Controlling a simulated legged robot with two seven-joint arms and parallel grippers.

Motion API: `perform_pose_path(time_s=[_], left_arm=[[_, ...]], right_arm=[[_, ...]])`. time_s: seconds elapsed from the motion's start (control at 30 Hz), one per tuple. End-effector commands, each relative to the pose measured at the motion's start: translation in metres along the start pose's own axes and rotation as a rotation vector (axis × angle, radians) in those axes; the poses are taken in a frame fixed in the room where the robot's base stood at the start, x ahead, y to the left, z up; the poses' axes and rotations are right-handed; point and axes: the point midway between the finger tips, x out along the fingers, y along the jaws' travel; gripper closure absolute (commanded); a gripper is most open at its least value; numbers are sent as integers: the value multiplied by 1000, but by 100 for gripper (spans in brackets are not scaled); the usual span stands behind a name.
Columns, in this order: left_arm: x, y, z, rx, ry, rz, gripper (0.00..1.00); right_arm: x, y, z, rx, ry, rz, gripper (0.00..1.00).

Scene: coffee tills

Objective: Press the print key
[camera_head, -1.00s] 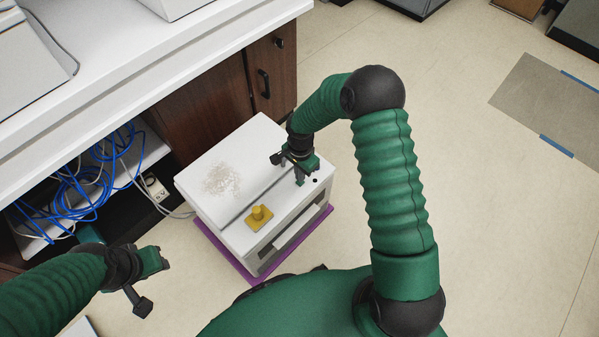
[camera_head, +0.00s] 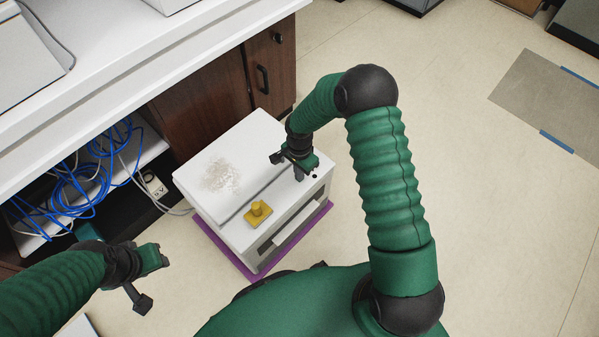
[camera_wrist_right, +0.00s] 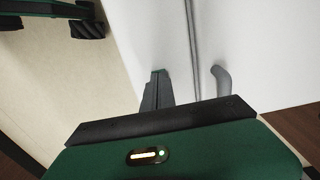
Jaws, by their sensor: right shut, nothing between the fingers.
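A white box-shaped machine (camera_head: 205,178) stands low on the floor, with a dark groove across its top. A yellow knob on a yellow plate (camera_head: 258,213) is on its near top edge. My right gripper (camera_head: 298,176) is shut and empty, pointing down over the right end of the top. Whether its tips touch the surface I cannot tell. A small black dot (camera_head: 315,176) shows beside them. No key marked print is legible; one may be hidden under the gripper. In the right wrist view, a dark finger (camera_wrist_right: 156,92) shows against the white top. My left gripper (camera_head: 148,280) is open and empty, away from the machine.
A purple mat (camera_head: 247,272) lies under the machine. A white counter (camera_head: 130,85) with brown cabinet doors (camera_head: 207,103) stands behind. Blue cables (camera_head: 75,190) hang on the shelf at left.

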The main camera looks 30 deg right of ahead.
Motion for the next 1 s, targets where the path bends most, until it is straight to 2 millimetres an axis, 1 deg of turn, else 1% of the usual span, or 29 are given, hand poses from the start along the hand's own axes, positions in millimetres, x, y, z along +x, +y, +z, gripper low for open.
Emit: perform_pose_path(time_s=[0.3,0.37,0.73,0.8,1.0], left_arm=[[-2,0,0,0,0,0,64],[-6,0,-1,0,0,0,64],[-47,0,-11,0,0,0,64],[-51,0,-12,0,0,0,64],[-48,0,-11,0,0,0,64]], right_arm=[[-2,0,0,0,-1,1,100],[-6,0,0,0,-1,1,100],[-52,0,0,1,0,1,100],[-56,0,0,-1,0,1,100],[-54,0,0,0,0,1,100]])
